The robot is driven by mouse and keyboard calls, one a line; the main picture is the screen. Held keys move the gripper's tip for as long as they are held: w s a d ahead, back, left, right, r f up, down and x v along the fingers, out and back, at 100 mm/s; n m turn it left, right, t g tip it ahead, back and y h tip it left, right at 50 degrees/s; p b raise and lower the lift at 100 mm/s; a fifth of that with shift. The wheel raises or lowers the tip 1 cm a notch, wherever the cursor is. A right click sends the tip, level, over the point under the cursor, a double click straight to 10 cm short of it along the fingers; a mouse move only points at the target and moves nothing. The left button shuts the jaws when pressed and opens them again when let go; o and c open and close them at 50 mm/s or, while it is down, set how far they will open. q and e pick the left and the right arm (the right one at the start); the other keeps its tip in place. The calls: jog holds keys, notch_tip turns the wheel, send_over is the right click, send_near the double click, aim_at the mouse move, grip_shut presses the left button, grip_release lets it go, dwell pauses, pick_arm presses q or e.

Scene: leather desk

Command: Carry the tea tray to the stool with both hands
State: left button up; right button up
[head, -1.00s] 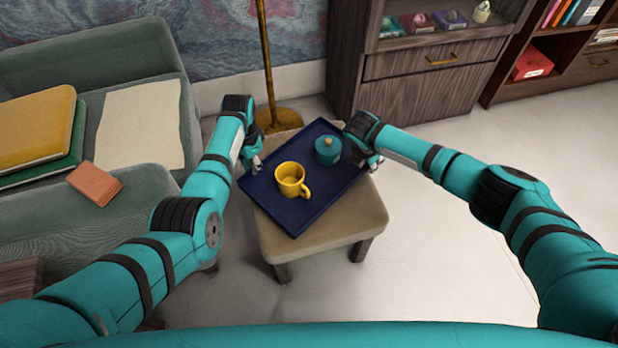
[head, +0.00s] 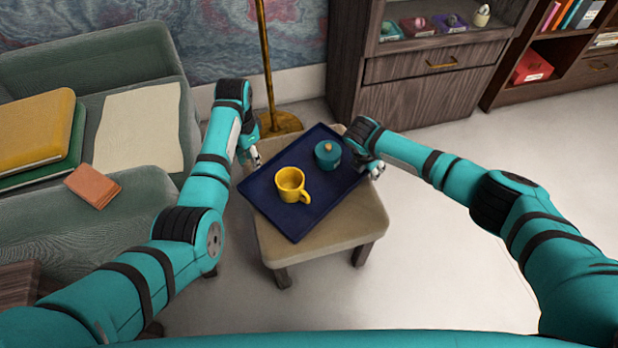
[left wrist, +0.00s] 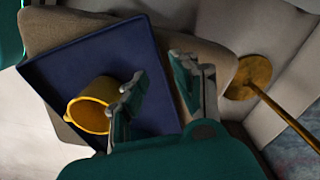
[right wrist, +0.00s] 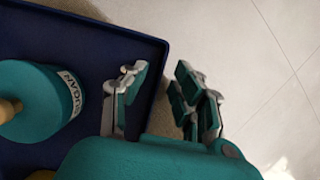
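The dark blue tea tray (head: 275,215) lies on the beige stool (head: 372,215). On it stand a yellow mug (head: 290,185) and a teal lidded pot (head: 327,156). My left gripper (head: 256,158) is at the tray's left edge; in the left wrist view its fingers (left wrist: 158,85) are apart, with the tray rim between them or just beside. My right gripper (head: 375,168) is at the right edge; in the right wrist view its fingers (right wrist: 160,85) are apart, one over the tray and one outside it. Neither clearly touches the rim.
A green sofa (head: 150,62) with books (head: 38,130) and a brown booklet (head: 93,187) is at the left. A brass lamp stand (head: 280,122) is behind the stool. A wooden cabinet (head: 412,95) stands at the back. The floor (head: 480,160) at right is clear.

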pick_arm(q)
notch_tip(320, 180, up, 6)
pick_arm(e)
jog(key=v, duration=1.2)
pick_arm(q)
jog(key=shift+r, duration=0.1)
